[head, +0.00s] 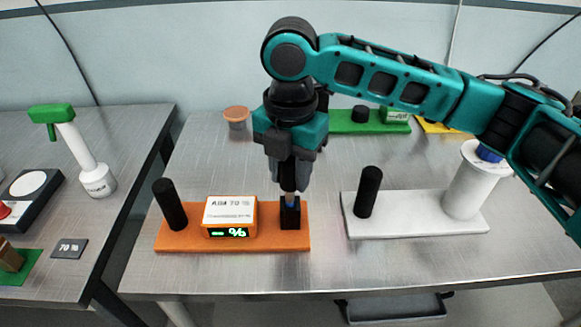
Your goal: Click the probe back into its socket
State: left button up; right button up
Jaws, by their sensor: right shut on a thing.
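The socket stands at the right end of an orange base (270,242). An orange module (230,216) beside it has a white label and a green display reading "-- %". My left gripper is not in view.
A black post (170,204) stands at the orange base's left end. A white base (407,225) to the right carries another black post (368,192) and a white cylinder (467,188). A green base (350,128) lies behind. A gap separates the left table (110,135).

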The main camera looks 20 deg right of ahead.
aim_at(290, 189)
jog(key=shift+f, duration=2.05)
dwell(0.6)
grip_shut()
jog(key=o, duration=1.1)
grip_release()
jog(key=shift+o, duration=0.5)
jog(key=o, duration=0.5)
jog(key=shift+c, duration=0.2)
